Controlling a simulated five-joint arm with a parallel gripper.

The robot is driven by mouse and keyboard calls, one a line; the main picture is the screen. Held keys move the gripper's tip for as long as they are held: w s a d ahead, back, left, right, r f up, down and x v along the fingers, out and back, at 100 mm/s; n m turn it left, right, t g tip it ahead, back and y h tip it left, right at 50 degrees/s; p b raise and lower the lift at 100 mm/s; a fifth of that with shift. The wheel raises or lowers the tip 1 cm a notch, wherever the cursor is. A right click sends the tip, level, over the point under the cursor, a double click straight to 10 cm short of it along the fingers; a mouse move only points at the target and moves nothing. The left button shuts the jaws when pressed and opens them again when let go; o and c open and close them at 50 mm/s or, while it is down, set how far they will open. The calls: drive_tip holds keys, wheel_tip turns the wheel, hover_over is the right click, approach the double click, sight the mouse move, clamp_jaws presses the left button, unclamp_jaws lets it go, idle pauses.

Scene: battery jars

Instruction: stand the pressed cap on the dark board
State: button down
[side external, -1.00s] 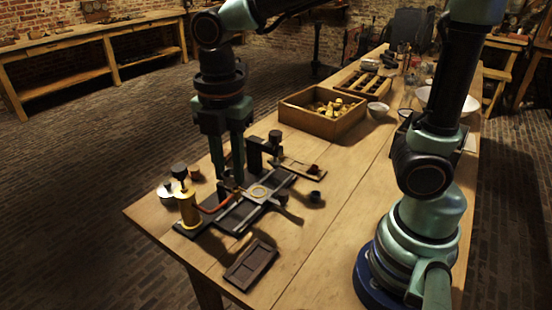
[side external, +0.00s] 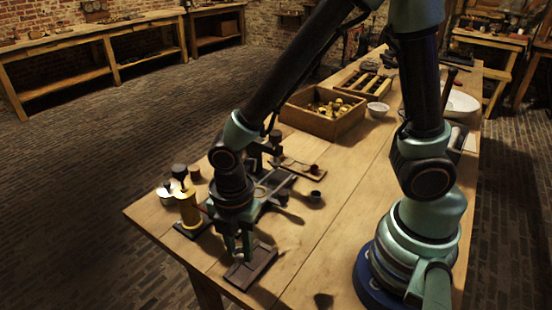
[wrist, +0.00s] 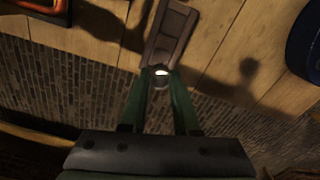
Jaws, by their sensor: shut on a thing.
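My gripper (side external: 238,252) points down at the near left corner of the table and is shut on the pressed cap. The cap (wrist: 162,84) is a small piece with a bright top between my fingertips in the wrist view; in the side view the fingers mostly hide it. The dark board (side external: 262,264) is a flat, dark rectangle with shallow recesses on the tabletop. My gripper is at its left end, and the board also shows in the wrist view (wrist: 172,36). I cannot tell whether the cap touches the board.
A brass cylinder with a dark knob (side external: 188,207) stands left of my gripper, beside the dark press fixture (side external: 270,188). A small dark cup (side external: 315,197) and a wooden box of yellow pieces (side external: 310,122) are farther back. The tabletop right of the board is clear.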

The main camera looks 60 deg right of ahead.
sight(243, 274)
drive_tip(key=shift+f, duration=2.5)
drive_tip(key=c, duration=0.6)
unclamp_jaws()
drive_tip(key=shift+f, duration=0.1)
drive_tip(key=shift+c, duration=0.2)
